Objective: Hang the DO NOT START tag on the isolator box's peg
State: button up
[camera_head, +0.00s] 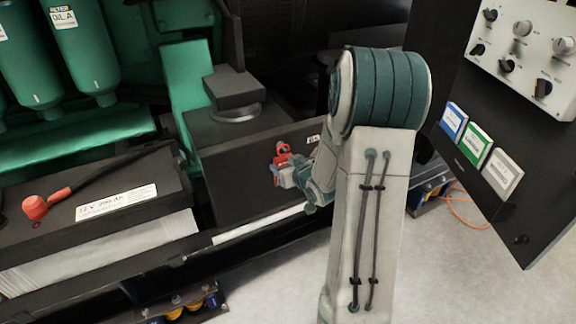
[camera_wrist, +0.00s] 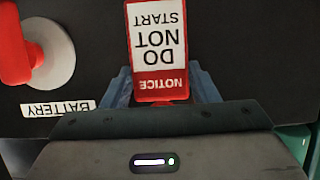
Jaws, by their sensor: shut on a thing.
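In the wrist view, the DO NOT START tag (camera_wrist: 160,52) is white with a red NOTICE band and appears upside down. My gripper (camera_wrist: 162,92) is shut on its red NOTICE end, with blue-grey fingers on both sides. Behind it is the dark face of the isolator box (camera_wrist: 100,50), with a red handle on a pale disc (camera_wrist: 45,55) at left and a BATTERY label (camera_wrist: 58,108) below. In the head view, my gripper (camera_head: 283,175) is in front of the dark isolator box (camera_head: 235,175). The peg cannot be made out, and I cannot tell whether the tag touches the box.
A battery (camera_head: 100,215) with a red terminal cap (camera_head: 35,207) lies left of the box. Green filters (camera_head: 85,50) stand behind. A dark control panel (camera_head: 500,210) with knobs and coloured labels stands at right.

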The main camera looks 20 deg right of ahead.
jog(key=o, duration=1)
jog(key=shift+o, duration=0.2)
jog(key=b+v, duration=0.5)
jog(key=v, duration=0.8)
jog(key=shift+s+r+b, duration=0.15)
jog(key=shift+s+b, duration=0.2)
jog(key=shift+b, duration=0.05)
